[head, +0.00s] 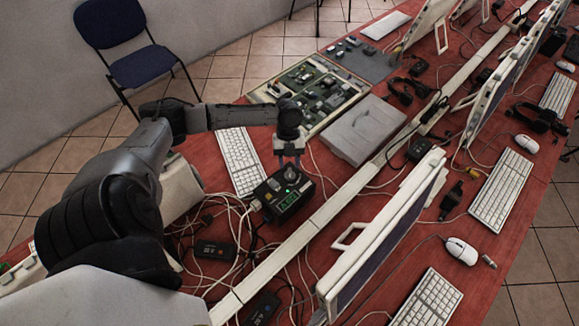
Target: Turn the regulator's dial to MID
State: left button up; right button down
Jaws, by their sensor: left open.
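I cannot tell whether the fingertips touch the box. My right gripper is not in view.
White cables tangle around the box. A white keyboard (241,161) lies left of it, a grey closed case (364,130) beyond it, and a black adapter (215,250) nearer. A white-framed monitor (382,243) stands to the right past the pale rail (290,246).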

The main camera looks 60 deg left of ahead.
aim_at(290, 174)
pick_arm(q)
jog(key=shift+x, duration=1.3)
grip_shut()
